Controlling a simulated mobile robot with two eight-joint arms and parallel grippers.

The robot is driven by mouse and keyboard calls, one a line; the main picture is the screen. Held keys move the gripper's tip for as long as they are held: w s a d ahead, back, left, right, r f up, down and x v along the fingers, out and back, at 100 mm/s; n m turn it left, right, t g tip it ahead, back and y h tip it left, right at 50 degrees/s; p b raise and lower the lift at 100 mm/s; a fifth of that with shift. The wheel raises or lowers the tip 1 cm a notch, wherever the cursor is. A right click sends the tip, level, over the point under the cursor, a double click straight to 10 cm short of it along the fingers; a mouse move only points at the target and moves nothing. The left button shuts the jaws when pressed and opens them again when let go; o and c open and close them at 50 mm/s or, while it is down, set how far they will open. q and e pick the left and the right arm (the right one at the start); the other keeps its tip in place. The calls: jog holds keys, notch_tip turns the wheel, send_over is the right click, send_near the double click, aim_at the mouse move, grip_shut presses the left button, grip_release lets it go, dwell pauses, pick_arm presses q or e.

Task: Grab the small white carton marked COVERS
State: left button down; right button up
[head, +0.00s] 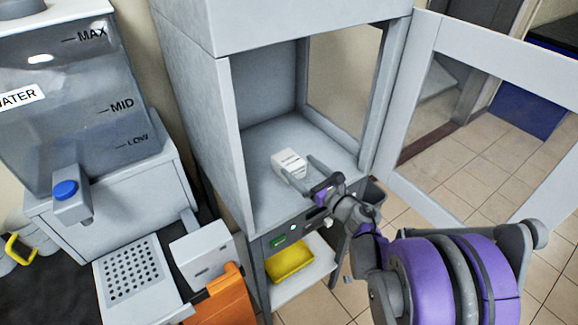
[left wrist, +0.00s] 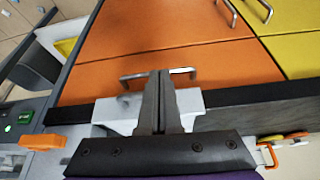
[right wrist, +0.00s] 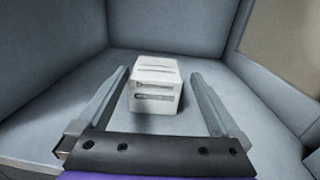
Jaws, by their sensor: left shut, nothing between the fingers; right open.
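The small white carton (head: 289,163) sits on the floor of the open grey cabinet (head: 262,200) in the head view. In the right wrist view the carton (right wrist: 156,85) stands between my two fingers, near their tips; its label is too blurred to read. My right gripper (head: 297,170) is open and reaches into the cabinet with a finger on either side of the carton. A gap shows between the left finger and the carton, and another at the right. My left gripper (left wrist: 160,75) is shut and empty, in front of orange drawers (left wrist: 190,75) in the left wrist view.
The cabinet's glazed door (head: 480,110) stands open at the right. A water tank (head: 75,100) with a blue-buttoned tap stands at the left.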

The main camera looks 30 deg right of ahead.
aim_at(280, 153)
jog(key=w, duration=0.3)
jog(key=w+a, duration=0.1)
jog(key=w, duration=0.1)
jog(key=shift+w+a+f, duration=0.1)
jog(key=shift+w+f, duration=0.1)
jog(key=shift+f, duration=0.2)
jog(key=c, duration=1.2)
